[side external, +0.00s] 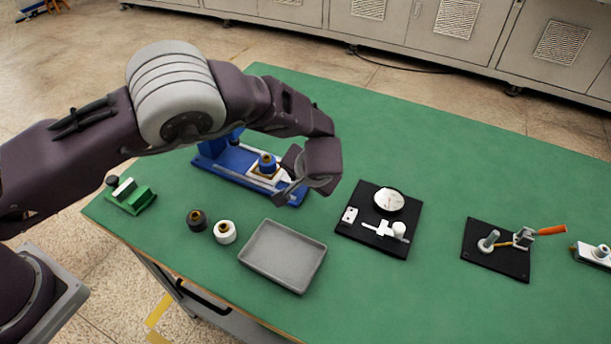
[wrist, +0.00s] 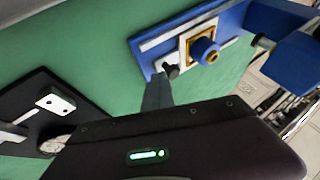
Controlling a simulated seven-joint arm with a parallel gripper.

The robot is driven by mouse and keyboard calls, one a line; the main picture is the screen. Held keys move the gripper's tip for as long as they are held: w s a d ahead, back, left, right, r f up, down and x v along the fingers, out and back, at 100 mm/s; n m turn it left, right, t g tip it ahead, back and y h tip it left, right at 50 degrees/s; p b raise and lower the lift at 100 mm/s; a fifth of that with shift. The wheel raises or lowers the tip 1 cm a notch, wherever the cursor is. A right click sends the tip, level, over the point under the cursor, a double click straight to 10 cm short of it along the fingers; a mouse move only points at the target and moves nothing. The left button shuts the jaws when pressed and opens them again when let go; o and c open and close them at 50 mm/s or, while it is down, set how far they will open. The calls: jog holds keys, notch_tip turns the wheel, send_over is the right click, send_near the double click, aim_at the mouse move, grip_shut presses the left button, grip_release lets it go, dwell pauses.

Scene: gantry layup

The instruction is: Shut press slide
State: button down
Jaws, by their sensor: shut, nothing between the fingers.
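The blue press (side external: 237,168) stands on the green table, its back part hidden behind my arm in the side view. Its slide, a pale plate with a gold-edged square and a blue round part (side external: 266,164), sits partway along the blue base. In the wrist view the slide (wrist: 204,49) lies on the blue base (wrist: 150,45), with the press body (wrist: 285,35) to the right. A small dark knob (wrist: 172,71) stands on the slide's near end. My gripper (side external: 290,195) is shut and empty at that end, close to the knob. I cannot tell whether they touch.
A grey tray (side external: 283,257), a black roller (side external: 197,220) and a white roller (side external: 224,232) lie in front. A black board with a dial (side external: 375,222) is to the right. An orange-handled clamp (side external: 500,250) is further right. Green table between them is clear.

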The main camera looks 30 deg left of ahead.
aim_at(264, 163)
jog(key=a, duration=0.9)
jog(key=shift+a, duration=0.35)
jog(key=shift+a, duration=0.1)
jog(key=d, duration=0.5)
jog(key=shift+s, duration=0.4)
jog(key=v, duration=1)
jog(key=s+a+r+n+g+h, duration=0.1)
jog(key=s+a+r+h, duration=0.1)
jog(key=s+a+r, duration=0.5)
jog(key=s+a+r+n+g+h, duration=0.15)
jog(key=a+r, duration=0.25)
jog(key=r, duration=0.5)
jog(key=s+a+r+t, duration=0.1)
jog(key=s+a+r, duration=0.1)
jog(key=s, duration=0.8)
jog(key=s+a+r+m+t+h, duration=0.1)
jog(key=s+a+r, duration=0.1)
jog(key=s, duration=0.7)
jog(key=shift+s+a+r, duration=0.35)
jog(key=shift+s+r, duration=0.05)
jog(key=shift+r, duration=0.1)
